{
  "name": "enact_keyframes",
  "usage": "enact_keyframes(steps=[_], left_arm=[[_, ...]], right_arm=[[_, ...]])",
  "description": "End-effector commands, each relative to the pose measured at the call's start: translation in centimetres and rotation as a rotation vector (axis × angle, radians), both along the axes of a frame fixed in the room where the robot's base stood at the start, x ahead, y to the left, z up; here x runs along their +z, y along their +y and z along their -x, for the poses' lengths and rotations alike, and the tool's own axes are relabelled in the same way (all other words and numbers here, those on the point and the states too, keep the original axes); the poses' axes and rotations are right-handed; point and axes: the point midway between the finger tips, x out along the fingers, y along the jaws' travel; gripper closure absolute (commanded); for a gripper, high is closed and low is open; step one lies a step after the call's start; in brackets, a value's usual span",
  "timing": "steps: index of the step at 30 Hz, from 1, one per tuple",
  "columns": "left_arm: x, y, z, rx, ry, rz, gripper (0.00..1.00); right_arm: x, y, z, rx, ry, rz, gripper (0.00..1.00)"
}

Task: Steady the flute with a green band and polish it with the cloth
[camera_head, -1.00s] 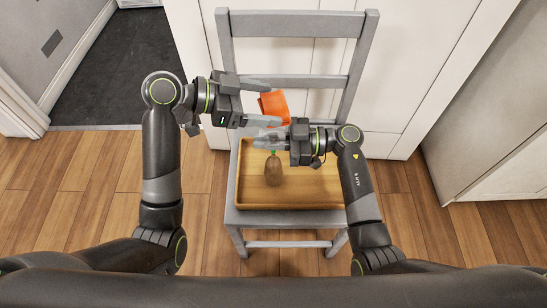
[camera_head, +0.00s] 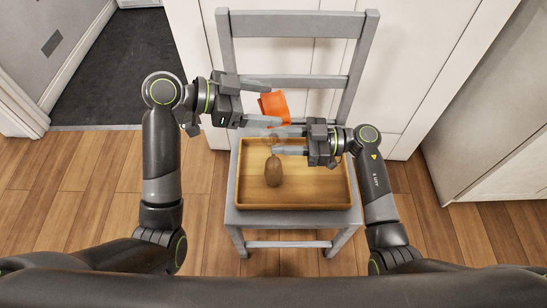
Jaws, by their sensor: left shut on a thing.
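The flute (camera_head: 273,174) stands on the tray as a brownish, see-through glass shape. Its upper part is partly hidden behind my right gripper's fingers, and the green band does not show now. My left gripper (camera_head: 268,102) is shut on the orange cloth (camera_head: 275,107) and holds it above the back edge of the tray, higher than the flute. My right gripper (camera_head: 279,141) is open, its fingers pointing left with the tips close to the flute's upper part. I cannot tell whether they touch it.
The wooden tray (camera_head: 318,204) lies on the seat of a grey chair (camera_head: 298,20). The chair's backrest rises just behind both grippers. The tray's right half is bare. White panels (camera_head: 190,50) stand behind the chair, and wooden floor surrounds it.

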Motion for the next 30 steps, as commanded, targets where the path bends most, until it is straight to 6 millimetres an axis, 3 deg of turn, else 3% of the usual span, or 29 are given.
enact_keyframes(steps=[7, 17, 30], left_arm=[[0.0, 0.0, 0.0, 0.0, 0.0, 0.0, 0.57], [0.2, 0.0, 0.0, 0.0, 0.0, 0.0, 0.57], [0.4, 0.0, 0.0, 0.0, 0.0, 0.0, 0.57]], right_arm=[[-0.1, -5.3, 0.0, 0.0, 0.001, 0.005, 0.67], [0.0, -8.9, 0.0, 0.0, 0.002, 0.002, 0.67], [-0.1, -15.4, 0.0, 0.0, 0.002, 0.002, 0.67]])
